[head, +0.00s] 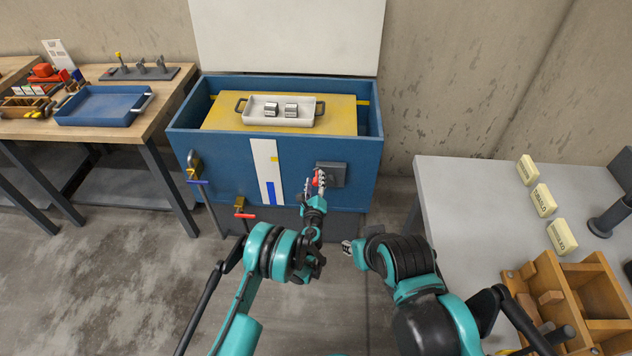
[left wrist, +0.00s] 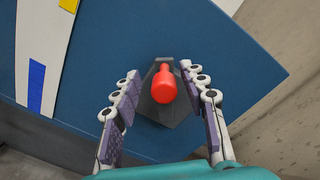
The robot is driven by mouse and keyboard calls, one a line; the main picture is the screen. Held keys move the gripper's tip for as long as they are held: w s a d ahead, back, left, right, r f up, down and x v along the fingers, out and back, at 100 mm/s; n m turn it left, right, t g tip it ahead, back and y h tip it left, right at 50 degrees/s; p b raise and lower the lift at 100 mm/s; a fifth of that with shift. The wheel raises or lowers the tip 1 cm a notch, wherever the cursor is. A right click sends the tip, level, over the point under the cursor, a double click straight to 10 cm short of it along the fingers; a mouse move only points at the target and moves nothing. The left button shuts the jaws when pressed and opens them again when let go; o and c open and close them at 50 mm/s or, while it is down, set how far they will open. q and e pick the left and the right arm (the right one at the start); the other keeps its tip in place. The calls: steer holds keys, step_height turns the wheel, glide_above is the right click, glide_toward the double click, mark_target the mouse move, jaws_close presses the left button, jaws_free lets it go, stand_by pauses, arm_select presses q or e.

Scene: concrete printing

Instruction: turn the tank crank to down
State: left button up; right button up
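The blue tank (head: 230,150) stands against the wall, with a dark grey mount (head: 337,174) on the right of its front. The crank's red handle (head: 316,181) is at this mount, partly covered by my left gripper in the head view. In the left wrist view the red handle (left wrist: 163,84) sticks out toward the camera in front of the dark mount (left wrist: 158,112). My left gripper (left wrist: 166,88) is open, its fingers on either side of the handle with gaps visible. The crank arm's direction is hard to tell. My right gripper (head: 348,247) is low in front of the tank, small and away from the crank.
A white tray (head: 250,117) with two metal pieces sits on a yellow slab (head: 222,112) in the tank. Blue (head: 197,182) and red (head: 244,216) valve levers are at its lower left. A workbench (head: 165,88) stands left; a grey table (head: 470,190) with labelled blocks stands right.

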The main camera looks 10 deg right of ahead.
arm_select(q)
steer(key=shift+d, duration=0.1)
step_height(320, 180, up, 10)
stand_by(0.5)
